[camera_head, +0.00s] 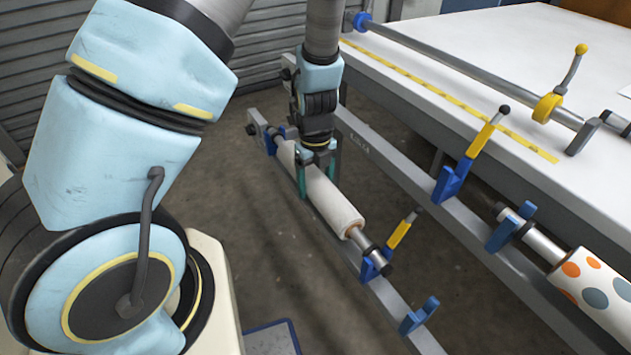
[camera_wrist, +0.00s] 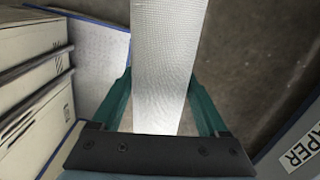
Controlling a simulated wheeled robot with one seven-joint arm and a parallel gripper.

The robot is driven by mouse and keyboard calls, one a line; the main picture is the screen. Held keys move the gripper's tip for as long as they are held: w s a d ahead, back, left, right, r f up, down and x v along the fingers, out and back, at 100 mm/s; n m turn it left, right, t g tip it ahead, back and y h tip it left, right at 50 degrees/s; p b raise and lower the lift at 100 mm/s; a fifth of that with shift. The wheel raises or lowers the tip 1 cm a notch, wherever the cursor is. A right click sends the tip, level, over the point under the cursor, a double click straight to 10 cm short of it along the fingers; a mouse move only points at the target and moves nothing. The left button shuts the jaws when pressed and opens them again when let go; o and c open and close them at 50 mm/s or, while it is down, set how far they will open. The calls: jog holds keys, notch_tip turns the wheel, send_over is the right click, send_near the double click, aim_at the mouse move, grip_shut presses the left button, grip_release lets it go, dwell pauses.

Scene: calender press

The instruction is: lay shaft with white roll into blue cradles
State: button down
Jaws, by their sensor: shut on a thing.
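The white roll (camera_head: 328,196) is on a metal shaft (camera_head: 368,247) with dark ends, slanting from far left to near right above the lower rail. My gripper (camera_head: 318,178) points down with its teal fingers on either side of the roll, shut on it. In the wrist view the white roll (camera_wrist: 160,65) runs between both fingers. The near blue cradle (camera_head: 371,269), with a yellow lever, is right at the shaft's near end. The far blue cradle (camera_head: 271,141) is at the far end. I cannot tell whether the shaft rests in them or hovers just above.
Another blue cradle (camera_head: 420,315) is on the lower rail (camera_head: 395,305). An upper rail (camera_head: 420,190) carries a yellow-handled blue bracket (camera_head: 453,178) and a dotted roll (camera_head: 597,287). A white table (camera_head: 500,65) stands behind it. Boxes (camera_wrist: 35,85) show at left in the wrist view.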

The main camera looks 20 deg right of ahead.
jog(key=shift+f, duration=0.35)
grip_release()
notch_tip(320, 180, up, 11)
jog(key=shift+f+p, duration=0.2)
jog(key=shift+p, duration=1)
jog(key=shift+r, duration=0.15)
